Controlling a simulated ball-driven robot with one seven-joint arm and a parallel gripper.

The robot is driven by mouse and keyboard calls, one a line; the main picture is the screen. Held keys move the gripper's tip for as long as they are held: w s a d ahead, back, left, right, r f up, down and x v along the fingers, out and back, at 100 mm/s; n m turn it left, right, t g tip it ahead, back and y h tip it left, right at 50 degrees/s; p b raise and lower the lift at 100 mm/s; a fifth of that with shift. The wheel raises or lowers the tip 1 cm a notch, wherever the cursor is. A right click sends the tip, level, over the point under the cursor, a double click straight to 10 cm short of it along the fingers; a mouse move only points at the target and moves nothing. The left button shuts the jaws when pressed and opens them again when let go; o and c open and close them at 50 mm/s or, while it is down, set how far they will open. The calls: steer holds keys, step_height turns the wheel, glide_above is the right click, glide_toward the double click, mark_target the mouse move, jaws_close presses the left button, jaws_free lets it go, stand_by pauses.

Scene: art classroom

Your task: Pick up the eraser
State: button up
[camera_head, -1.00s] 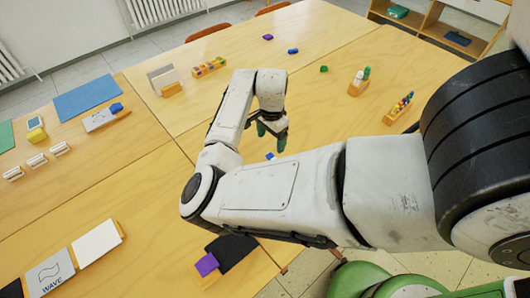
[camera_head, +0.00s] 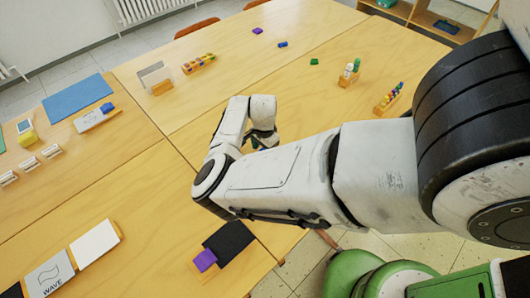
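My gripper (camera_head: 263,138) hangs over the near right table, its dark fingers pointing down and to the side. The fingers look apart, with nothing visible between them. No object is clearly marked as the eraser. Small block-like candidates are a blue one (camera_head: 283,44), a purple one (camera_head: 257,30) and a green one (camera_head: 314,61) on the far tables. A purple block (camera_head: 205,260) lies by a black panel at the front. My arm hides the table just below the gripper.
A wooden rack of colored pegs (camera_head: 388,98) and a holder with bottles (camera_head: 349,73) stand at the right. A blue mat (camera_head: 77,97) lies at left. Bare table lies beyond the gripper.

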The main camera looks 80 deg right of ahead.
steer(key=c, duration=1.1)
steer(key=shift+r, duration=0.5)
step_height(320, 180, up, 2)
steer(key=shift+r, duration=0.2)
steer(key=s+a+r, duration=0.2)
steer(key=s+r, duration=0.1)
steer(key=s, duration=0.1)
steer(key=s+a+r+b, duration=0.1)
steer(key=s+a+r, duration=0.2)
steer(key=s, duration=0.1)
steer(key=s+a+r+b, duration=0.1)
steer(key=s+a+r, duration=0.1)
steer(key=s+r, duration=0.1)
steer(key=shift+s+a+r, duration=0.15)
steer(key=shift+s+r, duration=0.15)
steer(key=shift+s, duration=0.2)
